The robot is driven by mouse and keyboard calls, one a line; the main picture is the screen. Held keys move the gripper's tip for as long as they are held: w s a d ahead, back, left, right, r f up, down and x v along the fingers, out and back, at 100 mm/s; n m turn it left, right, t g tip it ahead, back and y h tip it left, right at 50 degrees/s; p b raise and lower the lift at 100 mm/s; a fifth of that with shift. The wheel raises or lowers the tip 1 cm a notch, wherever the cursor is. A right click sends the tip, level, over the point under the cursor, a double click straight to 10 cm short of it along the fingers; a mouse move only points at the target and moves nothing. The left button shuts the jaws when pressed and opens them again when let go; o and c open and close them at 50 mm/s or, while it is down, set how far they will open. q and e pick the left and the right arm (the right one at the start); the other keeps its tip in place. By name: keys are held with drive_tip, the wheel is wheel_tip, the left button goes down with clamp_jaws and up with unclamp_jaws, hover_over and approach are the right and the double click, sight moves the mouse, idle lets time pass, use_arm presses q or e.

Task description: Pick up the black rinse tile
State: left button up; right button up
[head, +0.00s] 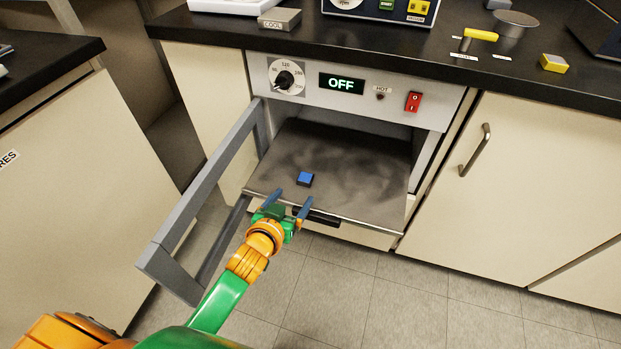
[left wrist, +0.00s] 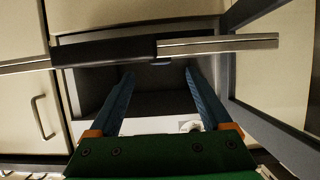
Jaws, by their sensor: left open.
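A small block with a blue top and dark sides (head: 305,179) lies on the dark shelf (head: 345,165) of the open oven. It is the only loose thing on that shelf; I cannot tell whether it is the black rinse tile, and no plainly black tile shows. My left gripper (head: 290,199) is open and empty at the shelf's front edge, its fingers pointing toward the block but short of it. In the left wrist view the open fingers (left wrist: 159,74) have nothing between them, and a small blue patch (left wrist: 161,64) shows just past their tips, under the black handle.
The oven door (head: 205,195) stands open on the left, beside my left arm. A black handle (head: 317,216) sits on the shelf's front bar, close by the gripper; it also shows in the left wrist view (left wrist: 105,50). The control panel (head: 345,85) reads OFF above the cavity.

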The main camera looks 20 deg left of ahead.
sight(304, 180)
use_arm(q)
drive_tip(key=shift+w+f, duration=0.3)
drive_tip(key=shift+w, duration=0.05)
drive_tip(key=x, duration=0.2)
drive_tip(key=b+x, duration=0.1)
drive_tip(key=x, duration=0.1)
drive_tip(key=r+b+x, duration=0.1)
drive_tip(key=x, duration=0.1)
drive_tip(key=shift+w+f, duration=0.1)
drive_tip(key=shift+w, duration=0.25)
drive_tip(key=shift+c, duration=1.1)
clamp_jaws()
use_arm(e)
drive_tip(key=shift+w+d+f, duration=0.35)
drive_tip(key=shift+f, duration=0.3)
drive_tip(key=shift+w+d+f, duration=0.3)
drive_tip(key=shift+f, duration=0.3)
